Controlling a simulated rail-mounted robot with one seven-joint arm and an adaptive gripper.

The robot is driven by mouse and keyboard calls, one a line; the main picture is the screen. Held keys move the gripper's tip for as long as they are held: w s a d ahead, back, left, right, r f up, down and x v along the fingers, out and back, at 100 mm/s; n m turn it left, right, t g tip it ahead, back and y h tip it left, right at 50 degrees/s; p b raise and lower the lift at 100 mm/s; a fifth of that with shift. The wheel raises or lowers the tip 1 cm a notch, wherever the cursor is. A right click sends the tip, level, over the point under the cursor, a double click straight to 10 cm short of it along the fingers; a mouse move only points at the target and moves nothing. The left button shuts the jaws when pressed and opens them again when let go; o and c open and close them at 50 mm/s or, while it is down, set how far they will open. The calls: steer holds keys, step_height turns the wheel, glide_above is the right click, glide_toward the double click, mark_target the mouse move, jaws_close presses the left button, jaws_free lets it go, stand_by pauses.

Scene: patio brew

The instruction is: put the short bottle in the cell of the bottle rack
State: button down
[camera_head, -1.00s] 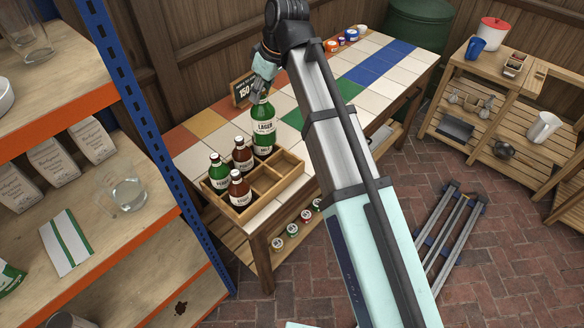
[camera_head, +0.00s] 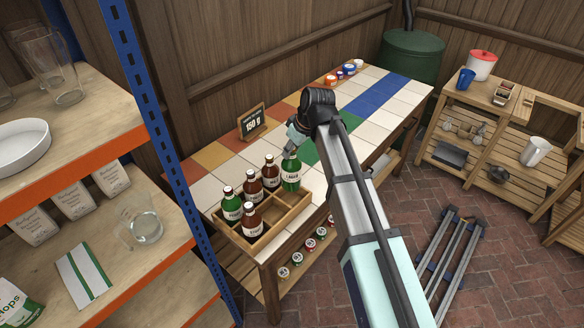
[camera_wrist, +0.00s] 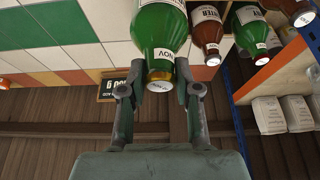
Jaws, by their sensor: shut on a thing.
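The green bottle (camera_head: 291,178) with a pale label is upright at the back right part of the wooden bottle rack (camera_head: 262,241). Its base is hidden behind the rack's walls, so I cannot tell whether it rests in a cell. My gripper (camera_head: 290,154) is shut on its neck from above. In the wrist view the bottle (camera_wrist: 160,30) sits between both fingertips, cap toward me. Another green bottle (camera_head: 231,207) and three brown bottles, one at the front (camera_head: 250,220), stand in the rack's left and back cells.
The rack stands on the near end of the tiled table (camera_head: 330,130). A black price sign (camera_head: 252,121) stands behind it. A blue-posted shelf (camera_head: 150,115) rises close on the left. Front right cells look empty. Tiles right of the rack are clear.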

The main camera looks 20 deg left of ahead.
mark_target(292, 170)
steer(key=shift+f+p, duration=1.05)
steer(key=shift+f, duration=3.45)
steer(key=shift+f, duration=0.15)
steer(key=c, duration=0.8)
jaws_free()
